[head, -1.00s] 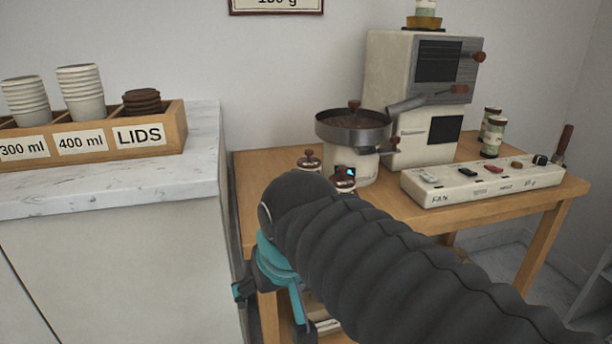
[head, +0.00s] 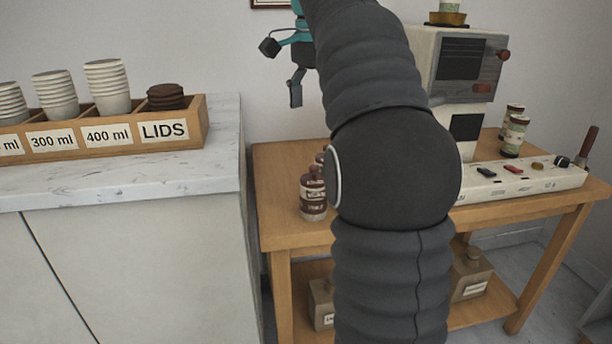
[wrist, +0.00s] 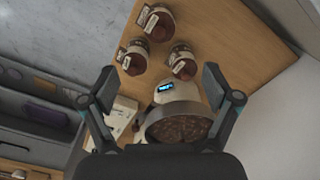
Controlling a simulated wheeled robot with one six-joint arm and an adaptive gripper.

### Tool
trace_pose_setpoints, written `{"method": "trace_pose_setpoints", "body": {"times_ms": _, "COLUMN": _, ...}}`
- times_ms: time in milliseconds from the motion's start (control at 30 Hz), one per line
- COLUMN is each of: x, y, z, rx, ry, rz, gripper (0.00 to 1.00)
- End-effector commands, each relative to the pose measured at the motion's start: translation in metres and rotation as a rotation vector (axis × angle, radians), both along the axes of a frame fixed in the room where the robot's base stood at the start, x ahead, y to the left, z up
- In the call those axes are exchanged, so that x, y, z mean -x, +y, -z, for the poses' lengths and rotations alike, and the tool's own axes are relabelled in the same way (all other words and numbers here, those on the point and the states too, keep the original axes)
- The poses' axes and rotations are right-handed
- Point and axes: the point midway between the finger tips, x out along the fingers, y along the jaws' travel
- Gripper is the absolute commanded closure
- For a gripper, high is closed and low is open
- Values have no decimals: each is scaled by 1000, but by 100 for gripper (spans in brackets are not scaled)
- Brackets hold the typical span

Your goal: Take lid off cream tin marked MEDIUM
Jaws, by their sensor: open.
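Three cream tins with brown knobbed lids stand on the wooden table in the wrist view: a left tin (wrist: 133,57), an upper tin (wrist: 155,24) and a right tin (wrist: 182,62). All appear lidded. Their labels are too small to read, so I cannot tell which is marked MEDIUM. In the head view a front tin (head: 313,197) shows beside my arm, with another partly hidden behind it. My gripper (head: 282,68) is open and empty, raised above and apart from the tins. Its spread fingers also show in the wrist view (wrist: 159,76).
The grinder's bean hopper (wrist: 180,128) is below the tins in the wrist view. In the head view a cream machine (head: 462,70) and a long switch strip (head: 530,180) are on the table (head: 283,238). A cup-and-lid box (head: 195,125) stands on the marble counter (head: 130,178) at left.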

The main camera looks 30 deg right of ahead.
Motion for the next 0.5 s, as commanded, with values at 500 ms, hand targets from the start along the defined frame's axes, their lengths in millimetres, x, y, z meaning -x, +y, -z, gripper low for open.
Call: {"method": "trace_pose_setpoints", "body": {"times_ms": 500, "x": -1, "y": -2, "z": 71, "rx": -2, "ry": 6, "rz": 13, "gripper": 12}}
